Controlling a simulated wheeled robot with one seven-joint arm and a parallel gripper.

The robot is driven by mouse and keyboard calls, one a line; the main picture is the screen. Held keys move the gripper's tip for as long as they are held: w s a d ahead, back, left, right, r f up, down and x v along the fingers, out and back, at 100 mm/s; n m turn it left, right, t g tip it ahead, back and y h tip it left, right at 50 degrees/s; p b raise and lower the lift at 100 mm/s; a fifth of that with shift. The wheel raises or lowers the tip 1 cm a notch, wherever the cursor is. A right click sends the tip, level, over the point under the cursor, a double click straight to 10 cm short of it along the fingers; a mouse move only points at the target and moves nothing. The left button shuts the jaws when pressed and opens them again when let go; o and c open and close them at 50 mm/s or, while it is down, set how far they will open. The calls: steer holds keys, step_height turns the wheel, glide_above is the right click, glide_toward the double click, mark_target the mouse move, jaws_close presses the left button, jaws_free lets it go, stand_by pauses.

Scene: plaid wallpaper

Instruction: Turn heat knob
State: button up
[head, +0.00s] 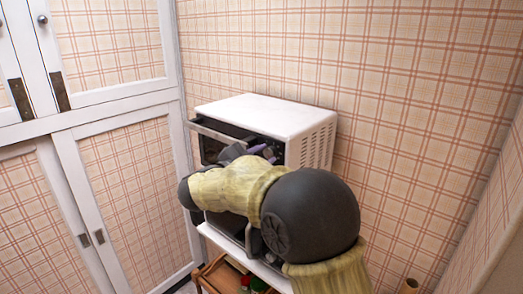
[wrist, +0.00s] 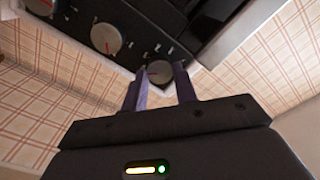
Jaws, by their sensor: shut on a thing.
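A white toaster oven (head: 270,116) stands against the wall, its front partly hidden by my arm. The wrist view shows its black control panel (wrist: 130,22) at a tilt. A dark round knob (wrist: 160,71) with a pale pointer line sits at the panel's edge. My gripper (wrist: 161,82) is shut on this dark knob, with one purple-grey finger on each side of it. A lighter knob (wrist: 105,38) with a red pointer is up and to the left of it, and another knob (wrist: 41,5) is cut off at the top edge. I cannot read the panel's labels.
The oven stands on a light shelf (head: 262,274) with small items below. White plaid-panelled cabinet doors (head: 120,190) are at the left. A plaid wall (head: 420,110) is close behind and to the right.

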steer(key=shift+n+p, duration=0.3)
steer(key=shift+n, duration=0.3)
steer(key=shift+f, duration=0.1)
steer(key=o, duration=0.7)
steer(key=shift+a, duration=0.1)
steer(key=b+v, duration=0.6)
steer(key=v, duration=1.1)
steer(key=shift+s+a+b, duration=0.2)
steer(key=shift+b, duration=0.1)
